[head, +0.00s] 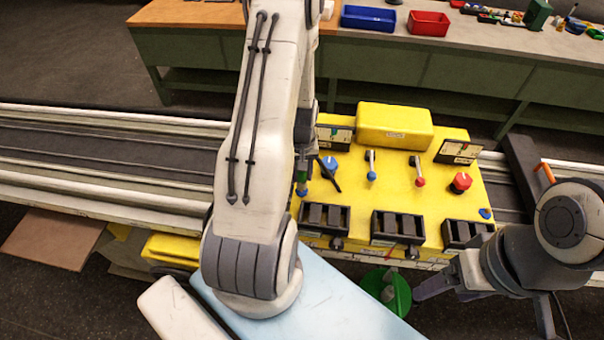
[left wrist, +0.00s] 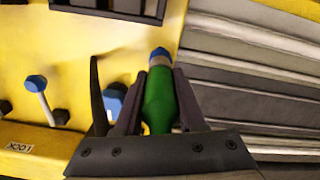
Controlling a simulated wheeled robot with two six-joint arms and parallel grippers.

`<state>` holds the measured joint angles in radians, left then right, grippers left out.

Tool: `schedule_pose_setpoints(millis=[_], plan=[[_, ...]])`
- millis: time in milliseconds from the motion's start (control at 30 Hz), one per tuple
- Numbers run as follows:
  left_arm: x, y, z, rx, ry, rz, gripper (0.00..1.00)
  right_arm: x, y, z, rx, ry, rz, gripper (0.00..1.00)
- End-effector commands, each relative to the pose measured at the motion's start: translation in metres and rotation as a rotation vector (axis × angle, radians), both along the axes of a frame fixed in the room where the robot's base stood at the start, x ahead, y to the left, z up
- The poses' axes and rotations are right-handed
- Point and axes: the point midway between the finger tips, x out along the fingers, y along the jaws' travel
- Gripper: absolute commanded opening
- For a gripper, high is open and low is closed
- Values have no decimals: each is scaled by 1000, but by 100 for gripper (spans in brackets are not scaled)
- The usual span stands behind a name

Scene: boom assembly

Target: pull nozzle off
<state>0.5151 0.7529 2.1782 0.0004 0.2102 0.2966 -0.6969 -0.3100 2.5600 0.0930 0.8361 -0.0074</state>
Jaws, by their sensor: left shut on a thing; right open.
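A green nozzle (left wrist: 160,100) with a blue end (left wrist: 159,55) sits upright in the left wrist view between the dark fingers of my left gripper (left wrist: 156,82), which is shut on it. In the head view, my left gripper (head: 306,168) is at the left edge of the yellow console (head: 395,190), mostly behind my own arm. Only a little of the green nozzle (head: 302,181) shows there. Whether its blue end touches a fitting cannot be told. My right gripper (head: 440,285) is open and empty at the lower right, in front of the console.
Close to my left gripper are a blue knob (head: 329,164) and a dark lever. Two levers, a red knob (head: 460,182) and black slotted blocks (head: 397,227) stand on the console. A conveyor (head: 110,160) runs to the left. A green round container (head: 388,290) is below.

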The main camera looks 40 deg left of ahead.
Motion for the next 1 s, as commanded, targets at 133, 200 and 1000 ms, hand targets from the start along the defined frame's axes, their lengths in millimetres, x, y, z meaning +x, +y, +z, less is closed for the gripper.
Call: schedule_pose_setpoints(millis=[133,200,1000], plan=[[0,0,8,1,-1,0,0,0,0,7,0,0,0,74],[0,0,11,1,-1,0,0,0,0,9,0,0,0,74],[0,0,27,0,0,0,0,0,0,22,0,0,0,74]])
